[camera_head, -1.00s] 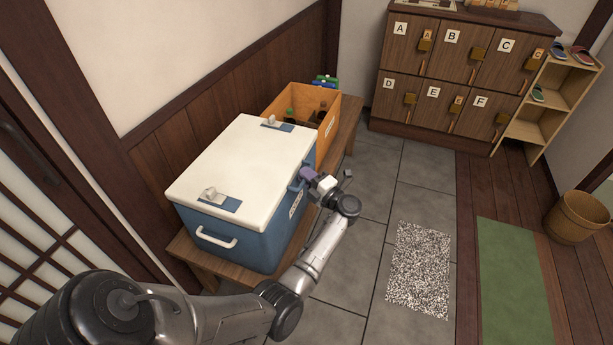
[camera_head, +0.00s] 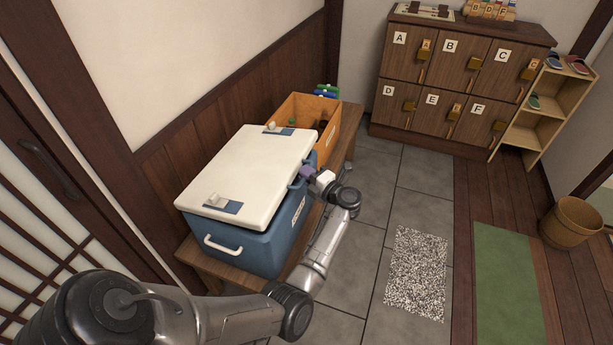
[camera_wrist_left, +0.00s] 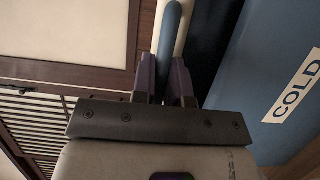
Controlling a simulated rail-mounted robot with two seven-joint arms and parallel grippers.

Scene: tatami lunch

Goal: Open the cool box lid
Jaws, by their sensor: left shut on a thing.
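The cool box (camera_head: 245,246) is blue with a white lid (camera_head: 245,175) and stands on a wooden bench. The lid looks slightly raised and tilted along its right side. My left gripper (camera_head: 307,172) is at that right side. In the left wrist view my left gripper (camera_wrist_left: 164,80) is shut on a blue bar-shaped lid handle (camera_wrist_left: 168,48) at the edge of the lid. A dark gap shows there between the white lid edge and the blue box wall with its COLD label (camera_wrist_left: 297,87). My right gripper is not in view.
A wooden crate (camera_head: 297,107) with bottles stands behind the cool box on the bench (camera_head: 222,272). The wall is close on the left. Lockers (camera_head: 450,75) and a shoe shelf (camera_head: 533,130) stand at the back. The tiled floor right of the bench is mostly clear.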

